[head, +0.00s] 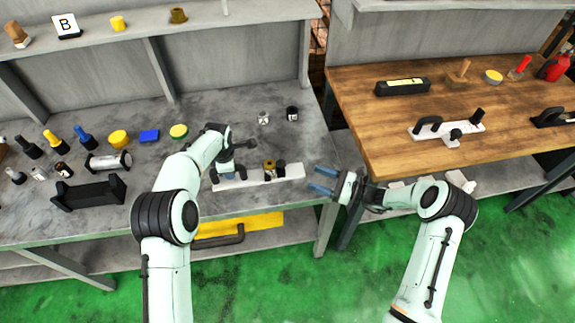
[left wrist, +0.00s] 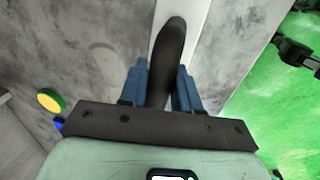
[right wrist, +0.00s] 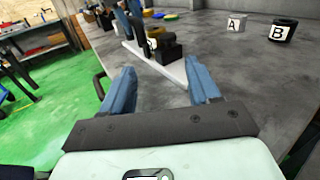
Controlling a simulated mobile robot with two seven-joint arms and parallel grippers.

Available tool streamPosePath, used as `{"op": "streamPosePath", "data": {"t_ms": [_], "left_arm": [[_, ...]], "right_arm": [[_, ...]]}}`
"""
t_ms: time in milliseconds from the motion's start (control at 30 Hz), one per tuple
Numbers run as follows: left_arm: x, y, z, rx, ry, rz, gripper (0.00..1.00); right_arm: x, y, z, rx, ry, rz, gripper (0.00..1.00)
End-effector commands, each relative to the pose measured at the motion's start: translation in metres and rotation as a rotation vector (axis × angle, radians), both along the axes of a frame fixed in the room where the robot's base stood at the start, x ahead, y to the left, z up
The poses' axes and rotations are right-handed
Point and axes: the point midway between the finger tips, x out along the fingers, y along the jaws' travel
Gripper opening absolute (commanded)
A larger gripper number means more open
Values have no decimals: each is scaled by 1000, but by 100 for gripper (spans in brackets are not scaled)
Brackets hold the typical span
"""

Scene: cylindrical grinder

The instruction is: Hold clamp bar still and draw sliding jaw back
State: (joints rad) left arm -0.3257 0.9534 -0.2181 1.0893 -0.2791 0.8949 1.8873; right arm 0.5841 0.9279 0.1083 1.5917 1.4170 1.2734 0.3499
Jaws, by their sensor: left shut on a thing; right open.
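The white clamp bar (head: 292,173) lies along the front edge of the grey bench. A black upright handle (left wrist: 172,55) stands at its left end. My left gripper (head: 228,174) is shut on this handle, its blue fingers on either side of it. The sliding jaw (head: 281,167), a black block with a brass-coloured knob (head: 268,166) beside it, sits on the bar to the right of the left gripper. It also shows in the right wrist view (right wrist: 170,50). My right gripper (head: 321,183) is open and empty, off the bar's right end, pointing toward it.
A wooden table (head: 370,125) with another clamp-like tool (head: 465,126) stands right, across a gap.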

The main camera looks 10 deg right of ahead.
Motion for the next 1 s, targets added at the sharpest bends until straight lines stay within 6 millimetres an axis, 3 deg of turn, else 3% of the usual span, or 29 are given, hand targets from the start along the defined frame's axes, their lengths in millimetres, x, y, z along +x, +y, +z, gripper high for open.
{"op": "streamPosePath", "data": {"t_ms": [167, 700, 1000], "left_arm": [[0, 0, 0, 0, 0, 0, 0], [0, 0, 0, 0, -1, 0, 0], [0, 0, 0, 0, -1, 0, 0]], "right_arm": [[13, 1, 2, 19, 20, -35, 61], [65, 82, 2, 17, 20, -31, 61], [73, 93, 2, 15, 21, -33, 61]]}}
